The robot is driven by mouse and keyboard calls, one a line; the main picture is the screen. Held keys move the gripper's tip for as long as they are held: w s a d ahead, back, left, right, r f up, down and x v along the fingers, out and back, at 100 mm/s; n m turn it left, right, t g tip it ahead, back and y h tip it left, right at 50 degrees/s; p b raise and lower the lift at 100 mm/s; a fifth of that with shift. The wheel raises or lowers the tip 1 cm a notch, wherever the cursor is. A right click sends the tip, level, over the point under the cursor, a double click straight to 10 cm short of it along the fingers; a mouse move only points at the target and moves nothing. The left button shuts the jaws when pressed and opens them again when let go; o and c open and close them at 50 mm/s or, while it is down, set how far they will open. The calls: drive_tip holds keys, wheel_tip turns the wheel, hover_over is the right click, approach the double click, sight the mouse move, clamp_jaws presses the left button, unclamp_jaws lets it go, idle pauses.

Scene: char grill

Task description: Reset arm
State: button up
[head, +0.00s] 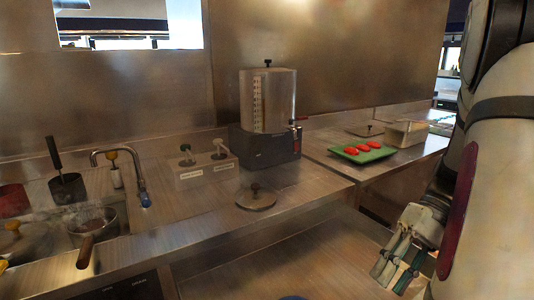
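My gripper (394,279) hangs at the lower right of the head view, at the end of my arm. It points down and to the left, in front of the counter on the right. Its fingertips are small and partly overlap in this view, so I cannot tell whether it is open or shut. I see nothing held in it. My pale arm fills the right edge and hides what lies behind it.
A green tray (376,156) with red pieces (351,151) sits on the right counter, near a metal container (406,134). A steel dispenser (267,102) stands at the back. A round lid (256,199) lies in the middle. A pot (104,219) and faucet (135,172) are left.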

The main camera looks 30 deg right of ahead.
drive_tip(key=s+a+r+n+t+h+p, duration=0.1)
drive_tip(key=a+r+n+t+h+p, duration=0.1)
drive_tip(key=a+r, duration=0.6)
drive_tip(key=s+a+r+n+t+h+p, duration=0.1)
drive_tip(key=a+r+h, duration=0.5)
drive_tip(key=a, duration=0.8)
wheel_tip(320, 180, up, 2)
drive_tip(key=n+t+p, duration=0.1)
drive_tip(key=n+p, duration=0.1)
drive_tip(key=p, duration=0.1)
drive_tip(key=shift+a, duration=0.3)
